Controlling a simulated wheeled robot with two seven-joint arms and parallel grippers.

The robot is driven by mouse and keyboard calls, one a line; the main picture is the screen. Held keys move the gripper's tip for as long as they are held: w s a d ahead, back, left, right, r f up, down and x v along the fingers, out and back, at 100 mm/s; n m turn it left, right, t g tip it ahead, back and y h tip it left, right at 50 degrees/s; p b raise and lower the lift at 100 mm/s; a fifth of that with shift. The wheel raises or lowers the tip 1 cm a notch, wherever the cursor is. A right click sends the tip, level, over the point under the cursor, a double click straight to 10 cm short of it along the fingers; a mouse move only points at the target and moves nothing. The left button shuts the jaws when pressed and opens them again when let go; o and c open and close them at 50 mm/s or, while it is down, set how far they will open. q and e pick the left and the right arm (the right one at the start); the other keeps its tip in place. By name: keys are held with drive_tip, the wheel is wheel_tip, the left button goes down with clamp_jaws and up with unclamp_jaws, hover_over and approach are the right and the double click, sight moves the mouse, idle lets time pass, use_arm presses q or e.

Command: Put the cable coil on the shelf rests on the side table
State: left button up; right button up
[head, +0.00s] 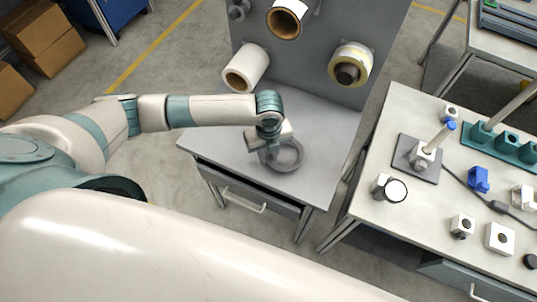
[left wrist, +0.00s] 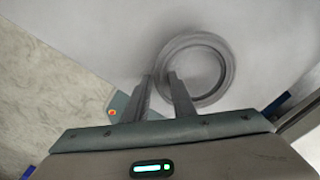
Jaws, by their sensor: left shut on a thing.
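The cable coil (head: 287,156) is a grey ring over the top of the grey side table (head: 220,146). My left gripper (head: 268,150) is shut on its near-left rim. In the left wrist view the coil (left wrist: 222,72) lies flat against the pale surface behind it, with the two fingers (left wrist: 162,88) pinching one side of the ring. I cannot tell whether the coil touches the tabletop or is slightly above it. My right gripper is not in view.
A grey upright panel (head: 310,62) behind the tabletop carries several rolls on pegs, including a white roll (head: 251,62) and a yellowish reel (head: 357,58). A workbench (head: 400,110) with fixtures and small blocks stands to the right. The tabletop around the coil is clear.

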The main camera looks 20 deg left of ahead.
use_arm(q)
drive_tip(key=shift+f, duration=0.5)
drive_tip(key=shift+f, duration=0.1)
drive_tip(key=o, duration=1.1)
drive_tip(key=shift+c, duration=0.2)
wheel_tip(320, 180, up, 12)
drive_tip(key=b, duration=0.2)
